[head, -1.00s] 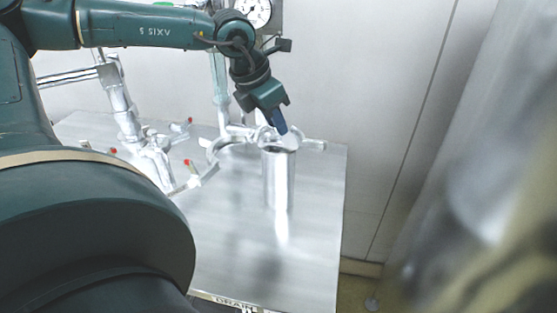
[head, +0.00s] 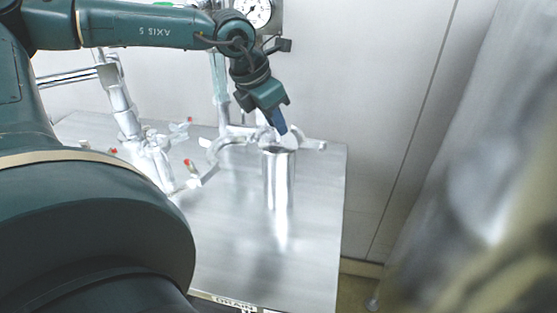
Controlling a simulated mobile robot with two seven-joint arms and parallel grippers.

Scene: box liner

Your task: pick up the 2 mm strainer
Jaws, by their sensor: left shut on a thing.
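My left gripper (head: 279,124) points down at the top of a shiny metal cylinder (head: 279,182), with its dark blue fingertips at the rim. The cylinder stands upright on the steel table; I take it to be the 2 mm strainer, but no marking on it can be read. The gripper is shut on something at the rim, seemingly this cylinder. The exact contact is too small to make out. My right gripper is out of view.
Metal pipework with red-tipped valve handles (head: 190,164) stands to the left on the steel table (head: 312,250). A pressure gauge (head: 252,11) is behind the arm. The table's front is clear, with a "DRAIN" label at its edge. A blurred metallic shape fills the right side.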

